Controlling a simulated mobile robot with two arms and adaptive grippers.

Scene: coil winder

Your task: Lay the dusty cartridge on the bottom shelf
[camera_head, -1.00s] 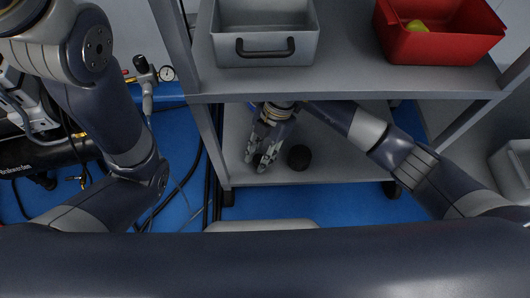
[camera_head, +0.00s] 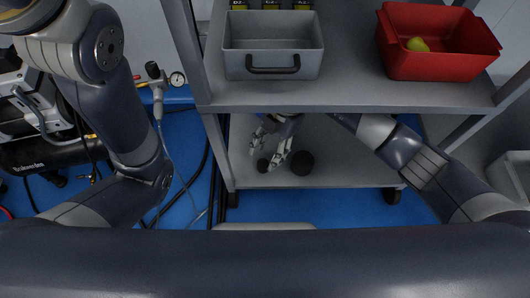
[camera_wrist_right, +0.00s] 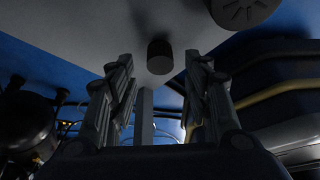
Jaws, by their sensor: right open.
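The bottom shelf (camera_head: 345,172) is a grey plate under the upper shelf. A small dark cylinder (camera_head: 262,165) rests on it, and a larger dark round piece (camera_head: 302,162) sits to its right. I cannot tell from looks alone which is the dusty cartridge. My right gripper (camera_head: 264,159) reaches in under the upper shelf, with its fingers spread around the small cylinder. In the right wrist view, the open fingers (camera_wrist_right: 160,75) have the small cylinder (camera_wrist_right: 160,57) between and beyond their tips, apart from both. The larger ribbed piece (camera_wrist_right: 243,10) is at the top right. My left gripper is out of view.
The upper shelf (camera_head: 350,95) hangs over my right gripper. It carries a grey bin (camera_head: 272,50) and a red bin (camera_head: 437,50) with a yellow item. A shelf post (camera_head: 213,150) is close on the left. A black compressor (camera_head: 45,150) and hoses are further left.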

